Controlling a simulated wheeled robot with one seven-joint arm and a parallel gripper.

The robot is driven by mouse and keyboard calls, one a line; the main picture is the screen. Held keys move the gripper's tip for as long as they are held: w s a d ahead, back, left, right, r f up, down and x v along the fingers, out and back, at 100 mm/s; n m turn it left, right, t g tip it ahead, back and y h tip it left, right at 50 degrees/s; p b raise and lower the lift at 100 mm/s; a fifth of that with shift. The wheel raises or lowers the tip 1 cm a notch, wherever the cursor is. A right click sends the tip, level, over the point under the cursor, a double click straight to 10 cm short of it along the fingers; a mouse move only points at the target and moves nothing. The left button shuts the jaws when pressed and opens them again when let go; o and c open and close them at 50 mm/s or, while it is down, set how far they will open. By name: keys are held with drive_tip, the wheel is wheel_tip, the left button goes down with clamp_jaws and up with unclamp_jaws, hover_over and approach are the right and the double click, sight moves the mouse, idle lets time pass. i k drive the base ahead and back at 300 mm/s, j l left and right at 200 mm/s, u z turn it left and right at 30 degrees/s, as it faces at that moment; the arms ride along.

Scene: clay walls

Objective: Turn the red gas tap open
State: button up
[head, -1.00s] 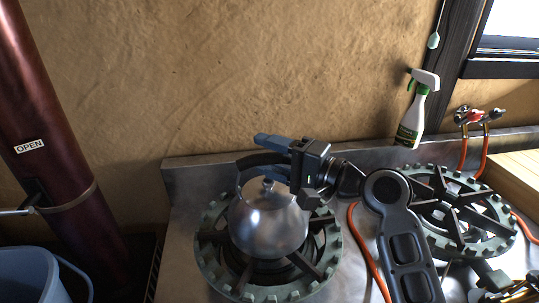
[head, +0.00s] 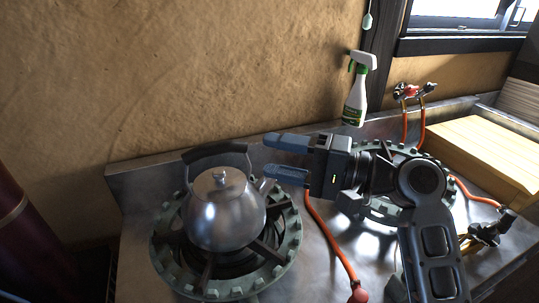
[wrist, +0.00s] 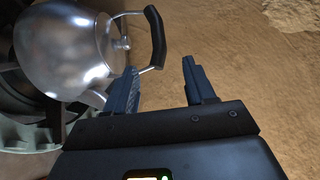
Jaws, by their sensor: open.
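The red gas tap (head: 411,91) is small, with metal fittings, at the back wall right of the spray bottle; orange hoses run down from it. Its handle's exact angle is too small to tell. My gripper (head: 268,154) is open and empty, its fingers pointing left, above the stove top just right of the kettle and well left of the tap. In the wrist view my gripper (wrist: 160,68) has its fingers apart, one overlapping the kettle's spout; I cannot tell if they touch. The tap is not in the wrist view.
A steel kettle (head: 225,210) stands on the left burner (head: 170,265). A white spray bottle (head: 356,100) stands on the back ledge. My arm partly covers the right burner (head: 372,212). A wooden box (head: 480,150) is at the right. An orange hose (head: 330,240) crosses the steel top.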

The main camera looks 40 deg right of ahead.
sight(409, 90)
drive_tip(key=z, duration=1.45)
drive_tip(key=u, duration=1.45)
drive_tip(key=z, duration=1.4)
drive_tip(key=i+l+u, duration=0.2)
drive_tip(key=l, duration=0.15)
drive_tip(key=l+u, duration=0.25)
drive_tip(key=i+l+u, duration=0.2)
drive_tip(key=l, duration=0.25)
drive_tip(key=k+j, duration=0.05)
drive_tip(key=k, duration=0.05)
